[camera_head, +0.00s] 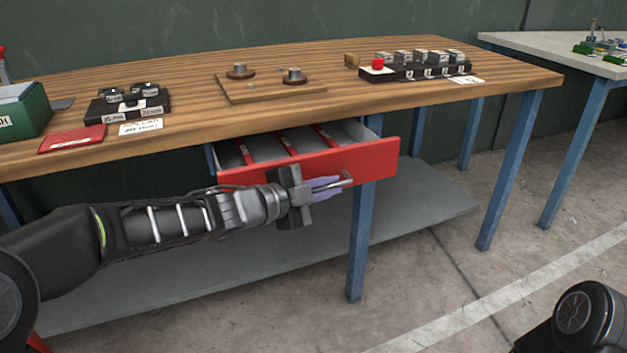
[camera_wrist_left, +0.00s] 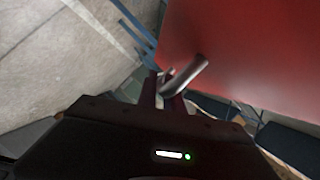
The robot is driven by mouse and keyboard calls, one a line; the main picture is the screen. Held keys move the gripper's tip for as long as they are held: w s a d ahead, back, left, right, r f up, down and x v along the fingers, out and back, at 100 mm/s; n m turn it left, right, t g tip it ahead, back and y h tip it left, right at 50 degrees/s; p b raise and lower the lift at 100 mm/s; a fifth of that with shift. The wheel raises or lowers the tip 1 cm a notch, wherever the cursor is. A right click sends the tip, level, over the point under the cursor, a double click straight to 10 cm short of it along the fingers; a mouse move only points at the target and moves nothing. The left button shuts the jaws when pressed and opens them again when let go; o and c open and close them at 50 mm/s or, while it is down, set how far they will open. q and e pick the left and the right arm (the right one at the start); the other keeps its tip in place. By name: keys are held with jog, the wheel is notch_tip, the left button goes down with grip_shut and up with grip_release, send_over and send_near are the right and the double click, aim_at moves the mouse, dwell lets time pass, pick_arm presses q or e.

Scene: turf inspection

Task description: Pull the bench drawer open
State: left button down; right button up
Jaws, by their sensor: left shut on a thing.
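The bench drawer (camera_head: 365,160) has a red front and hangs under the wooden bench top (camera_head: 200,119). It stands partly open, and its grey inside with red dividers shows. My left gripper (camera_head: 338,184) is at the drawer front, its fingers shut on the metal bar handle (camera_head: 347,178). In the left wrist view, the handle (camera_wrist_left: 188,74) lies between the fingertips, and the red drawer front (camera_wrist_left: 250,45) fills the upper right. The gripper hides part of the handle. My right gripper is not in view; only a dark part of my right arm shows at the bottom right.
On the bench stand a green box (camera_head: 24,110), a red booklet (camera_head: 72,139), a wooden board (camera_head: 270,88) with two metal pieces, and a black rack (camera_head: 420,70). A blue leg (camera_head: 361,240) stands right behind the gripper. A grey shelf (camera_head: 425,208) lies below. The floor at right is clear.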

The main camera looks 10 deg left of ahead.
pick_arm(q)
jog(key=s+d+b, duration=0.2)
jog(key=s+d, duration=0.3)
jog(key=s, duration=0.3)
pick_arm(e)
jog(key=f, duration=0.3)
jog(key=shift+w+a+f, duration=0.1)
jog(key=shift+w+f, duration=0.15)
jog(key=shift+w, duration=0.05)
pick_arm(q)
jog(key=shift+f, duration=0.1)
jog(key=c, duration=1.5)
grip_release()
jog(key=shift+w, duration=0.1)
jog(key=shift+a, duration=0.1)
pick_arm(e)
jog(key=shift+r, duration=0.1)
pick_arm(q)
jog(key=p+v, duration=0.4)
jog(key=v, duration=0.3)
jog(key=shift+s+a, duration=0.2)
jog(key=shift+s, duration=0.15)
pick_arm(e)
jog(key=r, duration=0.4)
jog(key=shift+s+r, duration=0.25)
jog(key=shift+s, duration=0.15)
